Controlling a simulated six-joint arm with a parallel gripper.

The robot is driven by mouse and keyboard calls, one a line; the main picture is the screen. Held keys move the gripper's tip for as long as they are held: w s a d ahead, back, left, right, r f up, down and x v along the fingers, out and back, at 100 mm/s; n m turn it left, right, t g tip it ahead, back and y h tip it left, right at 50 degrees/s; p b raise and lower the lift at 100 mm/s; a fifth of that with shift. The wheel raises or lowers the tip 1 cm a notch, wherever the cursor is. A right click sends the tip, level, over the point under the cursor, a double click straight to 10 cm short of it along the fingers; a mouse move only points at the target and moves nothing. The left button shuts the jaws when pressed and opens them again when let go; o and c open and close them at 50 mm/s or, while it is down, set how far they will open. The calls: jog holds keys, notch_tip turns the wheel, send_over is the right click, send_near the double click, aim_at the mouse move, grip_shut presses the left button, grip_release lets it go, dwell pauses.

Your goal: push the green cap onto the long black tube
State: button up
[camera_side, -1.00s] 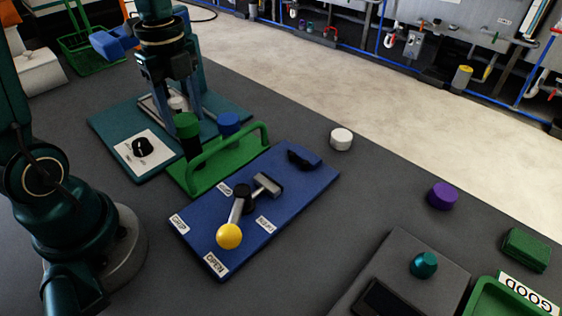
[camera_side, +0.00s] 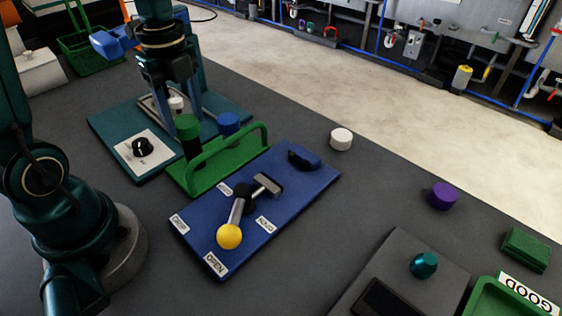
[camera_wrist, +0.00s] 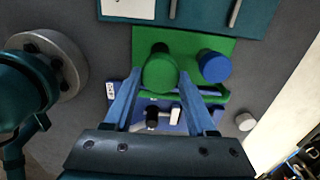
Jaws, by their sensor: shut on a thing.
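The green cap (camera_side: 187,123) sits at the top of the long black tube (camera_side: 192,149), which stands upright in the green rack (camera_side: 235,165). In the wrist view the cap (camera_wrist: 160,74) is between the two fingertips of my gripper (camera_wrist: 160,78), which is shut on it. In the side view my gripper (camera_side: 180,112) points down over the rack. The cap hides most of the tube from above. How far the cap is seated on the tube cannot be told.
A blue cap (camera_side: 228,122) stands close beside in the rack, with the rack's raised green handle (camera_side: 232,147) in front. A blue plate with a yellow-knobbed lever (camera_side: 229,236) and a teal plate with a black dial (camera_side: 143,147) flank it. White (camera_side: 341,139) and purple (camera_side: 442,195) caps lie right.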

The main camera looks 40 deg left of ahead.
jog(key=shift+f, duration=0.7)
dwell(0.5)
jog(key=o, duration=1.5)
jog(key=shift+o, duration=0.2)
jog(key=shift+r, duration=0.1)
jog(key=shift+r, duration=3.9)
jog(key=a+r, duration=0.4)
jog(key=r, duration=0.3)
jog(key=shift+a, duration=0.25)
